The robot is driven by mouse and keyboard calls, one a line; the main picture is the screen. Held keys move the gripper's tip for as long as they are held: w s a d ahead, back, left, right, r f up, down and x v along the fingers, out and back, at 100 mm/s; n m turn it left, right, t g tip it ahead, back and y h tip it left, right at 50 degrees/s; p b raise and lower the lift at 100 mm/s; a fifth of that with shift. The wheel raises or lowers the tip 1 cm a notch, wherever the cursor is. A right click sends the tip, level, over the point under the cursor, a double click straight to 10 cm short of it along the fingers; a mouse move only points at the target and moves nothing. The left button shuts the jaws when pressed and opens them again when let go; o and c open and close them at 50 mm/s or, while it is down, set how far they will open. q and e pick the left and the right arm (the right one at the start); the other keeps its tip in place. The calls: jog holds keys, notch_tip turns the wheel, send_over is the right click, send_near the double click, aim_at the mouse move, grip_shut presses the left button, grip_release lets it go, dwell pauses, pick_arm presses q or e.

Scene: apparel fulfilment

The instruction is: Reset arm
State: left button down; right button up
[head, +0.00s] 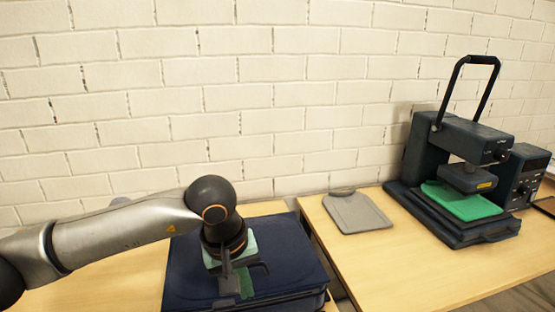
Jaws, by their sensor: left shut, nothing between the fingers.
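My left arm reaches in from the left in the head view. My left gripper (232,290) points down over a dark blue case-like object (288,262) on the left table. The gripper is shut with nothing in it. Whether its tips touch the blue object I cannot tell. Some pale green material (249,243) shows around the gripper, partly hidden by it. My right gripper is not in view.
A heat press (453,140) with a raised handle stands on the right table (385,262), with a green piece (462,201) on its lower plate. A gap separates the tables. A white brick wall (290,95) stands behind.

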pick_arm(q)
jog(key=s+d+f+n+g+h, duration=0.25)
jog(key=s+d+g+h, duration=0.2)
jog(key=s+d, duration=0.35)
jog(key=s+d+r+n+g+h, duration=0.2)
jog(key=s+d+r+n+h, duration=0.35)
jog(key=d+n+h, duration=0.45)
jog(key=w+a+r+n+t+h, duration=0.1)
jog(key=w+a+n+t+h, duration=0.2)
jog(key=n+t, duration=0.55)
jog(key=w+a+n+t+h, duration=0.15)
jog(key=w+n+t, duration=0.35)
jog(key=n, duration=0.6)
jog(key=w+a+f+n+t+y, duration=0.4)
jog(key=a+f+n+t+y, duration=0.6)
jog(key=n, duration=0.8)
jog(key=s+a+f+n+g+y, duration=0.2)
jog(key=s+a+f+n+g, duration=0.1)
jog(key=f, duration=0.5)
jog(key=s+a+f+n+g+y, duration=0.3)
jog(key=s+a+f+n, duration=0.2)
jog(key=s+f+n, duration=0.2)
jog(key=s+a+f+n+g+y, duration=0.3)
jog(key=s+f+n, duration=0.3)
jog(key=f, duration=0.4)
jog(key=shift+s+a+f+g+p, duration=0.4)
jog(key=shift+s+a, duration=0.1)
jog(key=shift+a, duration=0.35)
